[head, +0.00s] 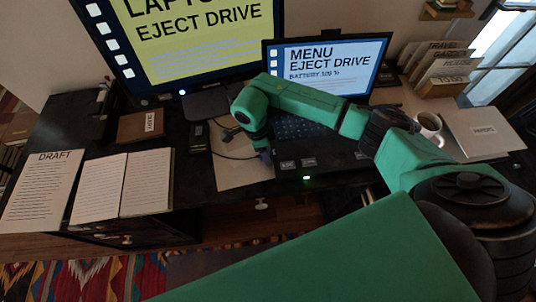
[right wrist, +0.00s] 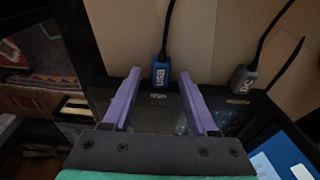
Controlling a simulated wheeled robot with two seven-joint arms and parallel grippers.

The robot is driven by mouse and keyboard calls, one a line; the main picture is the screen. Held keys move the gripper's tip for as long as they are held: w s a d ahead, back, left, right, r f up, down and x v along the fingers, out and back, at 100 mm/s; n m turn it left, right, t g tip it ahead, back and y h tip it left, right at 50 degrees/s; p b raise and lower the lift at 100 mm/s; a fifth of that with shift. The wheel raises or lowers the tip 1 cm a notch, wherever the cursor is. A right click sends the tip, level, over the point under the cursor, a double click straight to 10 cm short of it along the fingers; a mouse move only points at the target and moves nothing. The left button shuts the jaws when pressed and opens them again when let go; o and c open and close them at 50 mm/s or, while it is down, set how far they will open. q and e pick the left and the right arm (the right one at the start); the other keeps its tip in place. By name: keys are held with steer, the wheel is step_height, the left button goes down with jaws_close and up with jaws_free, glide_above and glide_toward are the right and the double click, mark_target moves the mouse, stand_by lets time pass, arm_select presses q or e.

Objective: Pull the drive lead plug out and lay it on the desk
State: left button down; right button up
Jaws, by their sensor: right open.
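The blue plug (right wrist: 160,74), marked USB, sits at the laptop's side edge with its lead running up and away. It appears seated in a port; the contact itself is hard to see. My right gripper (right wrist: 160,72) is open, its two purple fingers on either side of the blue plug with gaps between. In the head view my right gripper (head: 265,156) is small and dark at the left side of the laptop (head: 345,155). A black drive (head: 199,138) lies on the desk (head: 225,198) left of it. My left gripper is not in view.
A grey plug (right wrist: 243,78) stands to the right of the blue one in the right wrist view. A pale sheet (head: 238,172) lies between drive and laptop, with leads above it. An open notebook (head: 122,187) lies left; a mug (head: 430,126) stands right.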

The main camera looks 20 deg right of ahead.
mark_target(249, 160)
jaws_close()
steer(key=shift+a, duration=0.15)
stand_by(1.5)
steer(key=shift+w+a+b, duration=0.25)
steer(key=shift+a+b, duration=0.3)
steer(key=shift+a, duration=0.4)
steer(key=shift+w+a+b, duration=0.25)
steer(key=shift+a+b, duration=0.35)
steer(key=shift+a, duration=0.3)
steer(key=shift+w+a+b, duration=0.25)
steer(key=shift+a+b, duration=0.3)
steer(key=shift+a, duration=0.4)
